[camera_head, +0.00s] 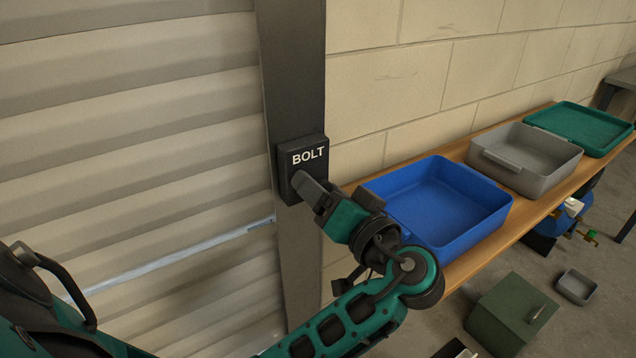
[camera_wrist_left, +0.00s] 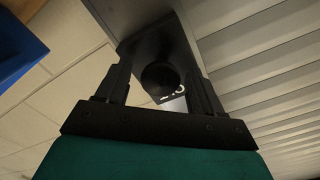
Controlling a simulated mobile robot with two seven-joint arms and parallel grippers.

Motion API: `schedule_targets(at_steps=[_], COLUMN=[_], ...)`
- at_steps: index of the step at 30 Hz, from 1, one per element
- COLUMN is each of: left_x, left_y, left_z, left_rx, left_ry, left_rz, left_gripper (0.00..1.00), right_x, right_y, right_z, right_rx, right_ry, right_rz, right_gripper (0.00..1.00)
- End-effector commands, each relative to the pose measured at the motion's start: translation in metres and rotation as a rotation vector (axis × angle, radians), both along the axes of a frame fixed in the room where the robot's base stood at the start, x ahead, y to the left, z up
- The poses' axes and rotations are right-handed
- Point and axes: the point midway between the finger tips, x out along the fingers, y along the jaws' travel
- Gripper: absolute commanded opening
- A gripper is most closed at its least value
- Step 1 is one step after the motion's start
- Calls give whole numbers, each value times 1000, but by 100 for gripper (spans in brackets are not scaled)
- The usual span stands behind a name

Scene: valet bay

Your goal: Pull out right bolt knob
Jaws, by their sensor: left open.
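The black bolt box (camera_head: 308,155) with white "BOLT" lettering is mounted on the dark upright post beside the shutter. My left gripper (camera_head: 308,190) is at the lower part of this box and hides the knob in the head view. In the left wrist view, the round dark bolt knob (camera_wrist_left: 160,78) shows between the two fingers of my open left gripper (camera_wrist_left: 158,88). A gap shows on each side of the knob, and I see no finger closed on it. Part of the lettering shows upside down below the knob. My right gripper is not in view.
The ribbed shutter (camera_head: 130,110) fills the left. A wooden shelf (camera_head: 520,222) on the right holds a blue tray (camera_head: 440,205), a grey tray (camera_head: 525,155) and a green tray (camera_head: 580,125). A green box (camera_head: 510,312) and small grey tray (camera_head: 577,287) are on the floor.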

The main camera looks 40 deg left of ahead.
Motion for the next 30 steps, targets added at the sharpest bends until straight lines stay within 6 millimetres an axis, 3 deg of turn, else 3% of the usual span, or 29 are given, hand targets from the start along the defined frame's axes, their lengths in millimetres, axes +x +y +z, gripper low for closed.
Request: schedule_targets(at_steps=[12,30], left_x=[-1,-1], left_y=[-1,-1], left_z=[0,0], left_rx=[0,1], left_ry=[0,0], left_rz=[0,1], left_gripper=[67,10], right_x=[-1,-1], right_y=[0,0], right_z=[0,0], right_rx=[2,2], right_ry=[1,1], right_rz=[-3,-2], right_gripper=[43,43])
